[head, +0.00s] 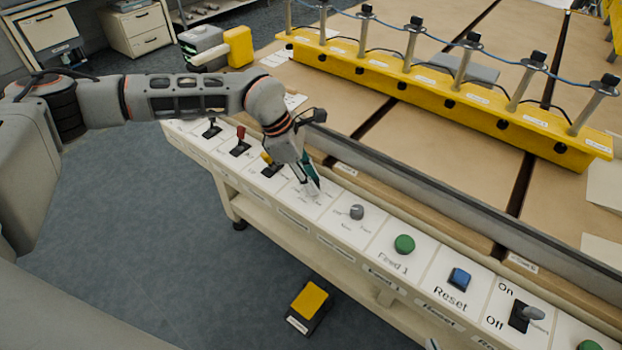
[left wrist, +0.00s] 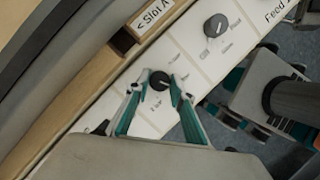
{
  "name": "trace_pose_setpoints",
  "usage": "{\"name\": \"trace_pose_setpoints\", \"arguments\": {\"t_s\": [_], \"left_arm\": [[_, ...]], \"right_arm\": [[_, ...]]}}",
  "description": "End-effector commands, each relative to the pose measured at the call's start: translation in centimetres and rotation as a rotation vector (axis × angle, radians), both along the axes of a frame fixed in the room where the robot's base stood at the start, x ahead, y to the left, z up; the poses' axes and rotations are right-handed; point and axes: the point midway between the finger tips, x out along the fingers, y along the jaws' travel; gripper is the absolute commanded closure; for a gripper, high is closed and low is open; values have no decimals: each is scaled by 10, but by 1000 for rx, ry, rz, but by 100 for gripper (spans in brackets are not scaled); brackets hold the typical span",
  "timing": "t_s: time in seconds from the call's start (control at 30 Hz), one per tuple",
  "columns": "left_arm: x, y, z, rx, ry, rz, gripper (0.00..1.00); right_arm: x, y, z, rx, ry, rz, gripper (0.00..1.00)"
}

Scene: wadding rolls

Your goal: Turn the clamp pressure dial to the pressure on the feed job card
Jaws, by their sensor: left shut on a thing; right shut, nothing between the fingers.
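My left gripper (head: 311,188) reaches down to the white control panel in the head view. In the left wrist view its teal fingers (left wrist: 160,90) are shut on a small dark round dial (left wrist: 159,81), one on each side. The dial's scale marks are too small and blurred to read. In the head view the gripper hides the dial. My right gripper (left wrist: 230,100) seems to be the grey and teal one at the right of the left wrist view, shut and apart from the panel. I cannot pick out the feed job card with certainty.
A grey selector knob (head: 356,212) is beside the dial, then a green Feed 1 button (head: 404,244), a blue Reset button (head: 459,278) and an On/Off switch (head: 524,316). Toggle levers (head: 240,146) lie left of it. A yellow clamp bar (head: 450,100) crosses the table behind.

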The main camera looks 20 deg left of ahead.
Motion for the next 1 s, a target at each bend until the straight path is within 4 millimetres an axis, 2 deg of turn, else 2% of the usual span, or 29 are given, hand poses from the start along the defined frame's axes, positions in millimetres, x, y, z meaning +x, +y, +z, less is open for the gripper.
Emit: {"name": "trace_pose_setpoints", "arguments": {"t_s": [0.3,0.5,1.0], "left_arm": [[1,1,-3,2,5,-250,99],[1,1,-3,3,3,-355,99],[1,1,-2,5,2,-433,99]], "right_arm": [[-1,0,-4,-3,1,2,100],[1,-1,-4,-6,-4,2,100],[3,-2,-5,-11,-8,0,100]]}}
